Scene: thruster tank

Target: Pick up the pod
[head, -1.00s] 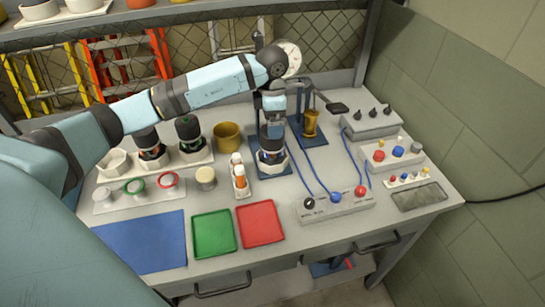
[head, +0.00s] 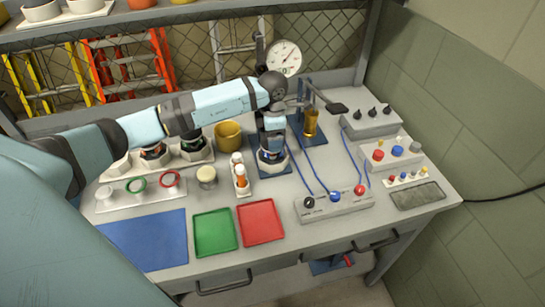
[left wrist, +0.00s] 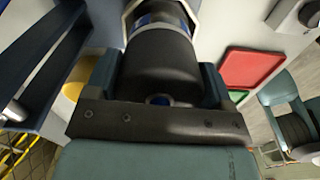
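A pod (head: 271,157) with a dark body and a blue band stands upright in a white hexagonal seat on a blue plate (head: 263,171). In the left wrist view the pod's dark cap (left wrist: 160,66) fills the space between my fingers. My left gripper (head: 272,140) comes down on the pod from above, with one finger on each side of the cap (left wrist: 160,84). I see no clear gap, but cannot tell whether the fingers press on it. My right gripper is not in view.
A white rack (head: 190,166) with other dark pods stands to the left, partly behind my arm. A mustard cup (head: 228,135), a bottle holder (head: 241,183) and a brass cylinder (head: 310,122) stand close by. Blue cables (head: 307,170) run to the right. Green (head: 214,232) and red (head: 260,222) trays lie in front.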

